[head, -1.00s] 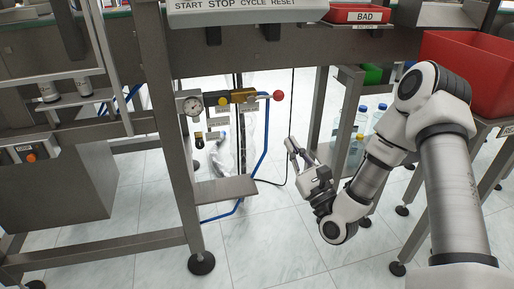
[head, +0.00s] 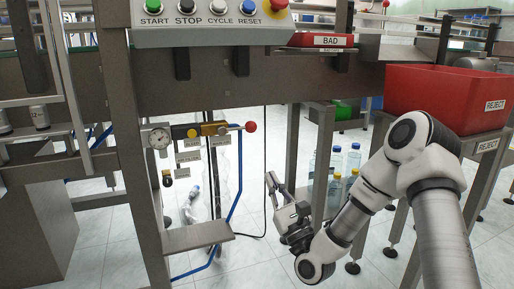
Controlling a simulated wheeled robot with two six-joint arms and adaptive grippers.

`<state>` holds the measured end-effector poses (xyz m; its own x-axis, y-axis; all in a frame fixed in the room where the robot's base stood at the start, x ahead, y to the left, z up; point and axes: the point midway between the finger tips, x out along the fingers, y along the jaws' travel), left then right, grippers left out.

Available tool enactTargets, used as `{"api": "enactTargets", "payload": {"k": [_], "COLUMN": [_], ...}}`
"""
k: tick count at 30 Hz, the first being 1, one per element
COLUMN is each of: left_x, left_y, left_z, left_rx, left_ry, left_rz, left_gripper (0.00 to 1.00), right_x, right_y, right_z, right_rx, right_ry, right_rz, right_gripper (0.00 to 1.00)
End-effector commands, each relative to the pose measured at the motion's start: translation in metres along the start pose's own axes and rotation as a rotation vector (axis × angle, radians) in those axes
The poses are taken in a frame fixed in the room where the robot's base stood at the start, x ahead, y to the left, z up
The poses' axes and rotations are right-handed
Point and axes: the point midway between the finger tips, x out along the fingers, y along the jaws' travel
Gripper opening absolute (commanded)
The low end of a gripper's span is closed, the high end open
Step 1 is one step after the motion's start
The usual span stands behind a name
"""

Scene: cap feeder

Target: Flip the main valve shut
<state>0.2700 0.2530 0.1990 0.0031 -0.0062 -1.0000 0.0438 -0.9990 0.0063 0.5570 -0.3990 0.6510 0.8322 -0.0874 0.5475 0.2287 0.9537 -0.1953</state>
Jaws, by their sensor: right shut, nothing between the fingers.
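The main valve is a brass body (head: 214,129) on the pipe under the machine's beam. Its lever runs out to the right and ends in a red ball knob (head: 251,127). A round pressure gauge (head: 159,138) is to its left. Small tags hang below the valve, too small to read. My right gripper (head: 270,182) is shut and empty, below and a little right of the red knob, apart from it. Its fingers point up and left. My left gripper is not in view.
A control panel (head: 212,33) with buttons sits above. A small shelf (head: 198,238) juts out below the valve, and a blue hose (head: 237,190) hangs beside it. A red reject bin (head: 440,101) and bottles (head: 336,164) stand right.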

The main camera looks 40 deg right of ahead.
Motion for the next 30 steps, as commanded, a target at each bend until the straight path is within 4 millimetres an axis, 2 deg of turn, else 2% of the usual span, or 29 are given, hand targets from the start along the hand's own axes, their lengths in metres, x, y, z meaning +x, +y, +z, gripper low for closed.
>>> {"api": "enactTargets", "payload": {"k": [9,12,19,30], "left_x": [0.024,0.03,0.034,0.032], "left_y": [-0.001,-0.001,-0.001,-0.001], "left_z": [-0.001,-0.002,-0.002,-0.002], "left_rx": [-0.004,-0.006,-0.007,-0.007], "left_ry": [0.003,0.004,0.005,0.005], "left_rz": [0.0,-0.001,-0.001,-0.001], "left_gripper": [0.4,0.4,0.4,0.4], "right_x": [0.069,0.081,0.096,0.098], "right_y": [0.001,0.001,0.0,0.0], "right_z": [-0.001,0.013,0.028,0.029], "right_rx": [-0.003,0.0,0.001,-0.004], "right_ry": [-0.006,-0.005,-0.001,0.0], "right_rz": [0.0,-0.001,-0.001,0.002], "right_gripper": [0.0,0.0,0.0,0.0]}}
